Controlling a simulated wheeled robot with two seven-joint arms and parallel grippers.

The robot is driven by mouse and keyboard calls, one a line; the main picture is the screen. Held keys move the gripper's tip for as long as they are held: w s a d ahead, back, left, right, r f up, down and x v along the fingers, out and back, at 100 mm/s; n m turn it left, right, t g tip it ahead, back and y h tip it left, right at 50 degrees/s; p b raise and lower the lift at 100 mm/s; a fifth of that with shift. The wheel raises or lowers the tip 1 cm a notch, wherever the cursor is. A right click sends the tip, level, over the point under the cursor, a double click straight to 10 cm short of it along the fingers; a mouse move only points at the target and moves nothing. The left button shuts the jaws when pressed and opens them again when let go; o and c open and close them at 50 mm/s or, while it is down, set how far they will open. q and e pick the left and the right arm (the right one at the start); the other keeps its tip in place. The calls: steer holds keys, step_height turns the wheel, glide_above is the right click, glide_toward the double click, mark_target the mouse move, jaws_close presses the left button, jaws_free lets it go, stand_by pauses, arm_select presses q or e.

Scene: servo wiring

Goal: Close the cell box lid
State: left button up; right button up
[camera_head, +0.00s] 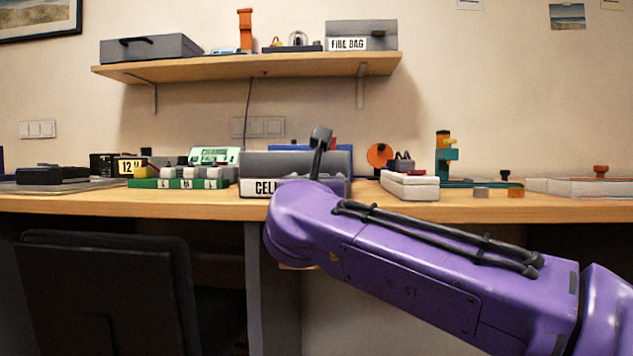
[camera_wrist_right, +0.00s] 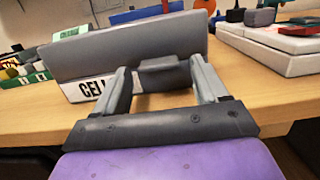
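The cell box (camera_head: 262,187) is a grey box with a white "CELL" label, near the front edge of the bench. Its grey lid (camera_head: 285,162) appears raised and leaning back behind the labelled front. In the right wrist view the lid (camera_wrist_right: 110,50) is a broad grey panel above the label (camera_wrist_right: 90,88). My right gripper (camera_wrist_right: 160,66) is open in front of the box, fingers apart. A dark grey block (camera_wrist_right: 165,75) shows between the fingers; whether they touch it is unclear. In the head view my purple right arm hides the gripper's fingers and part of the box. My left gripper is out of view.
A green tray with white blocks (camera_head: 180,183) stands left of the box. A white case (camera_head: 410,186) and a teal-and-yellow device (camera_head: 445,160) stand to its right. The shelf (camera_head: 255,66) hangs above, and a black chair (camera_head: 105,290) is below at left.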

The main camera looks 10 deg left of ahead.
steer(key=shift+s+r, duration=0.15)
steer(key=shift+s, duration=0.05)
steer(key=s+f, duration=0.1)
steer(key=s, duration=0.9)
steer(key=shift+d+f, duration=0.3)
steer(key=shift+d, duration=0.15)
